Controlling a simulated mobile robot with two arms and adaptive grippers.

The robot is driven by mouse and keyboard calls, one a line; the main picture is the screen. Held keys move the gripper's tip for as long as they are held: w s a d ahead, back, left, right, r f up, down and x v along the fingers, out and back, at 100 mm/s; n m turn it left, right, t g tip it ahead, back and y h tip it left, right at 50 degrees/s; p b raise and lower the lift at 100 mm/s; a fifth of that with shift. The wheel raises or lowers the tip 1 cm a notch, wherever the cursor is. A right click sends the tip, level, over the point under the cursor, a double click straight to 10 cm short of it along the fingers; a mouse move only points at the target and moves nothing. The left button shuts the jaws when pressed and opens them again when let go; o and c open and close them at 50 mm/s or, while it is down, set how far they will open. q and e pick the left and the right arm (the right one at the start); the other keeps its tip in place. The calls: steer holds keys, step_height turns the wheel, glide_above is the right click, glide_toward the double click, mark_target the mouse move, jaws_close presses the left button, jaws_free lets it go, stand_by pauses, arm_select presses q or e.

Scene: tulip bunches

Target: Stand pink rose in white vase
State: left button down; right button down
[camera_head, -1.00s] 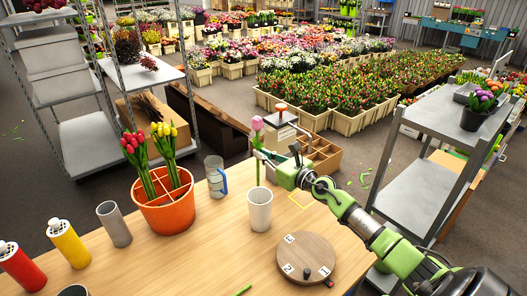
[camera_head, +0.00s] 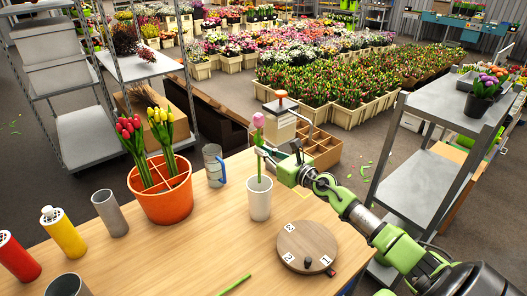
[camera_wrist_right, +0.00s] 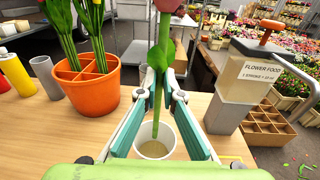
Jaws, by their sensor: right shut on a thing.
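The pink rose (camera_head: 259,119), with a tulip-like bloom and a long green stem, is upright. My right gripper (camera_head: 263,152) is shut on its stem, above the white vase (camera_head: 260,203). The vase stands upright on the wooden table. In the right wrist view the stem (camera_wrist_right: 157,102) passes between the fingertips (camera_wrist_right: 160,78) and its lower end shows at the mouth of the white vase (camera_wrist_right: 168,134). I cannot tell how deep the stem's end is. The bloom (camera_wrist_right: 167,5) is cut off at the top there. My left gripper is not in view.
An orange divided pot (camera_head: 165,205) with red and yellow tulips stands left of the vase, with a blue-handled jug (camera_head: 214,166) between. A round wooden board (camera_head: 307,246) lies to the right. Yellow and red bottles and grey cylinders stand at the left. A flower food dispenser (camera_wrist_right: 233,82) is behind.

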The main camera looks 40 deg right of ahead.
steer(key=shift+f+b, duration=5.7)
steer(key=shift+f, duration=0.5)
steer(key=c, duration=1.5)
jaws_free()
steer(key=shift+o, duration=0.2)
steer(key=shift+s, duration=0.1)
steer(key=s+d, duration=0.1)
steer(key=s, duration=1)
steer(key=shift+s+d+r, duration=0.2)
steer(key=shift+s+r, duration=0.2)
